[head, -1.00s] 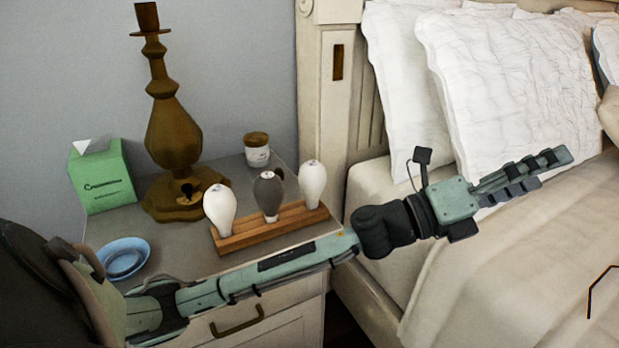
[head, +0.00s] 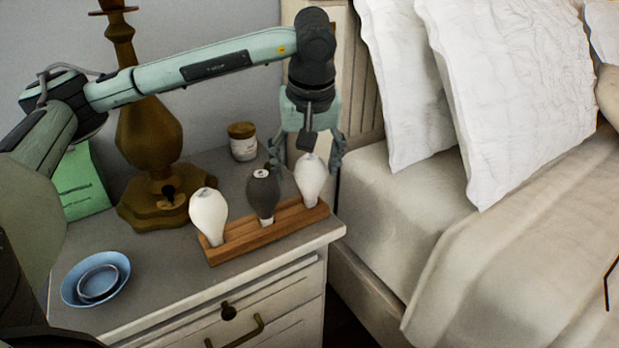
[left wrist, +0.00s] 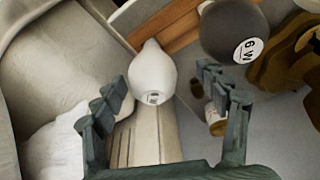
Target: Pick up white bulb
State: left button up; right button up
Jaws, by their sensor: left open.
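Two white bulbs and a dark grey bulb (head: 263,192) stand upright in a row in a wooden holder (head: 240,242) on the nightstand. One white bulb (head: 208,212) is at the left end, the other white bulb (head: 310,182) at the right end. My left gripper (head: 306,164) is open and empty, pointing down just above the right white bulb. In the left wrist view this white bulb (left wrist: 153,72) lies between the spread fingers, with clear gaps on both sides. The dark bulb (left wrist: 230,32) is beside it. My right gripper is not seen.
A brown lamp base (head: 150,135), a green box (head: 80,185), a small jar (head: 242,142) and blue bowls (head: 70,292) stand on the nightstand (head: 185,290). The bed (head: 400,215) with white pillows (head: 505,90) is close on the right.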

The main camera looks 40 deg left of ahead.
aim_at(309, 184)
pick_arm(q)
jog(key=x, duration=0.6)
jog(key=shift+w+d, duration=0.25)
jog(key=shift+w, duration=0.15)
jog(key=shift+c, duration=0.6)
jog(key=c, duration=1.2)
